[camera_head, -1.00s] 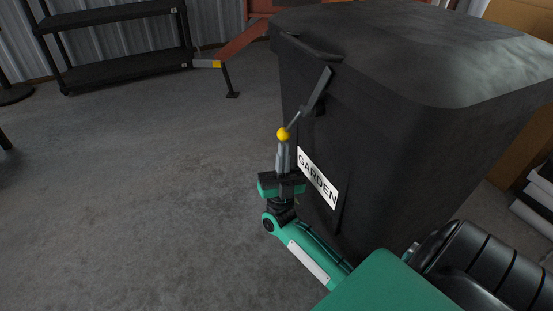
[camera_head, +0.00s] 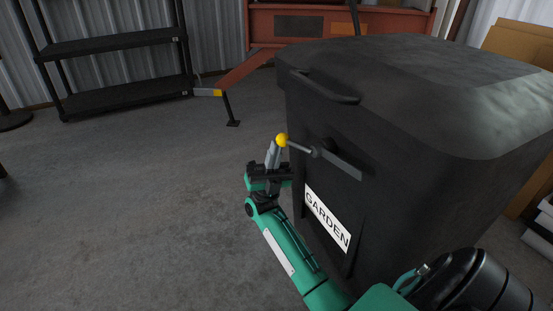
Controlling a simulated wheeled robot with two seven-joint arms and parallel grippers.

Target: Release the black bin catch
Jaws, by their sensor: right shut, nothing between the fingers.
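The black bin (camera_head: 400,140) with a white GARDEN label (camera_head: 327,217) stands at the right. Its catch (camera_head: 338,161) is a grey bar on a pivot on the bin's front face, with a thin rod ending in a yellow ball (camera_head: 281,140). The bar slopes down to the right, clear of the lid handle (camera_head: 325,87). My right gripper (camera_head: 272,152) is shut, its grey fingertips just below and beside the yellow ball; I cannot tell whether they touch it. My left gripper is not in view.
A black shelf rack (camera_head: 115,45) stands at the back left. An orange-red machine (camera_head: 335,25) with a leg on the floor is behind the bin. Cardboard (camera_head: 520,45) is at the far right. The grey floor (camera_head: 120,210) at left is clear.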

